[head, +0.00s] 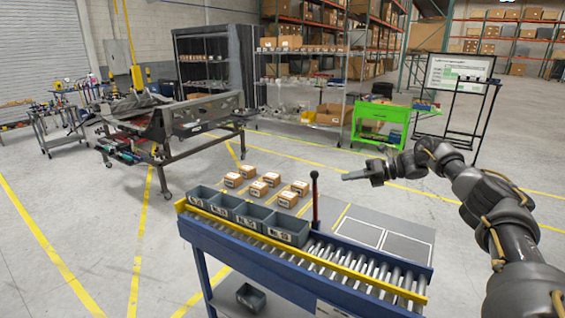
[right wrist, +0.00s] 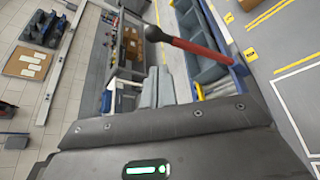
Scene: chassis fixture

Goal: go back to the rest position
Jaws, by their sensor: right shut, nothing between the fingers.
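My right gripper (head: 345,177) is in the head view, raised above the floor behind the right part of the roller conveyor (head: 385,278). Its fingers point left, and its arm comes in from the right edge. In the right wrist view the two grey fingers (right wrist: 158,88) lie together with nothing between them. A red lever with a black knob (head: 315,200) stands at the conveyor, left of and below the gripper. The lever (right wrist: 195,47) also shows in the right wrist view, apart from the fingers. My left gripper is in neither view.
Several grey bins (head: 240,210) stand in a row on the conveyor's left part. Several small cartons (head: 270,180) lie behind them. A chassis frame on a stand (head: 205,117), a green cart (head: 382,122) and a whiteboard (head: 457,72) stand farther back. Open floor surrounds the conveyor.

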